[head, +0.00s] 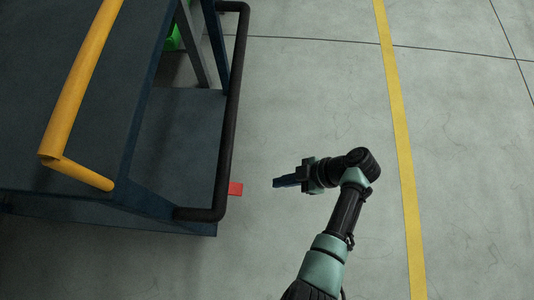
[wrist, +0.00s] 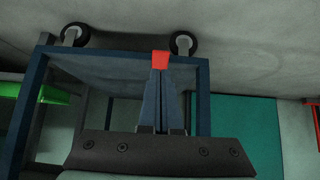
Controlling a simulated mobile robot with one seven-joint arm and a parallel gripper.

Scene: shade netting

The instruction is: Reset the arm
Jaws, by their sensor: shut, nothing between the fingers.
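My arm reaches up from the bottom of the head view, and my gripper (head: 277,183) points left toward the dark blue cart (head: 140,200). The gripper is shut and empty, with its two blue fingers together. In the wrist view the closed fingers (wrist: 161,75) point at the cart frame (wrist: 110,50).
A red block (head: 235,189) shows beside the black bar; it also shows in the wrist view (wrist: 161,60) beyond my fingertips. A yellow handle (head: 82,80) is on the cart's upper shelf. Floor right of the cart is clear, with a yellow line (head: 400,130).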

